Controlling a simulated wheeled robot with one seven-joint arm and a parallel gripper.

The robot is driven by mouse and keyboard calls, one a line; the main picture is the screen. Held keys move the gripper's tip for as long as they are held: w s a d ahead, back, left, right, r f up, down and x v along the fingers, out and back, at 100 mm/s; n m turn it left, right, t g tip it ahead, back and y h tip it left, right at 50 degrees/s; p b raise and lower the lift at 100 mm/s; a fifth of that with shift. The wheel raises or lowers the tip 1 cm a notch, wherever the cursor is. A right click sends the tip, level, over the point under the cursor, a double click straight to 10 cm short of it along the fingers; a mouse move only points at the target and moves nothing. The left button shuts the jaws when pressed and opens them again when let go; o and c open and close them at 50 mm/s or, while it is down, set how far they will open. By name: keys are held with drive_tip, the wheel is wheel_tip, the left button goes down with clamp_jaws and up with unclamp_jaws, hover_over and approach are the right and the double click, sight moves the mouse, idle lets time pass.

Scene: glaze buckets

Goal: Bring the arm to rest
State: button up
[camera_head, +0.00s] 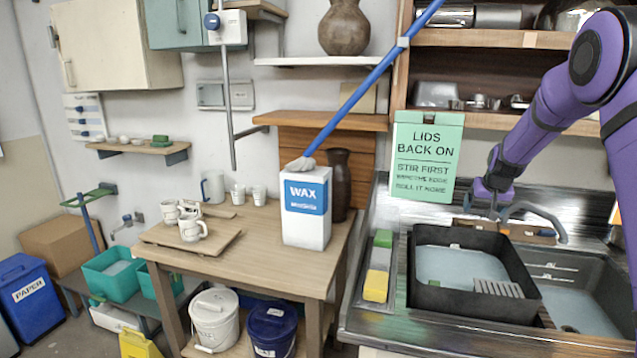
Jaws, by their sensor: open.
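My purple arm reaches in from the right side of the head view. My gripper (494,207) hangs above the far edge of the black basin at the sink, pointing down. It is open, and I see nothing held in it. The fingers are small in this view, and the faucet is close beside them. Whether the fingers touch anything behind the basin I cannot tell.
A black basin (425,296) sits in the steel sink, with a curved faucet (540,212) beside my gripper. A green sign (426,158) stands behind. The wooden table (262,262) bears a wax box (306,222) and mugs (193,229). Lidded buckets (214,320) stand below.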

drive_tip(key=s+a+r+n+y, duration=0.1)
drive_tip(key=s+a+r, duration=0.5)
drive_tip(key=s+r, duration=0.4)
drive_tip(key=s+a+r, duration=0.5)
drive_tip(key=s+r, duration=0.3)
drive_tip(key=s, duration=0.4)
drive_tip(key=s+a+n, duration=0.1)
drive_tip(key=s+a, duration=0.2)
drive_tip(key=s, duration=1)
drive_tip(key=s+a+n, duration=0.1)
drive_tip(key=s+a, duration=0.2)
drive_tip(key=s, duration=1.1)
drive_tip(key=shift+s+f, duration=0.15)
drive_tip(key=shift+f, duration=0.2)
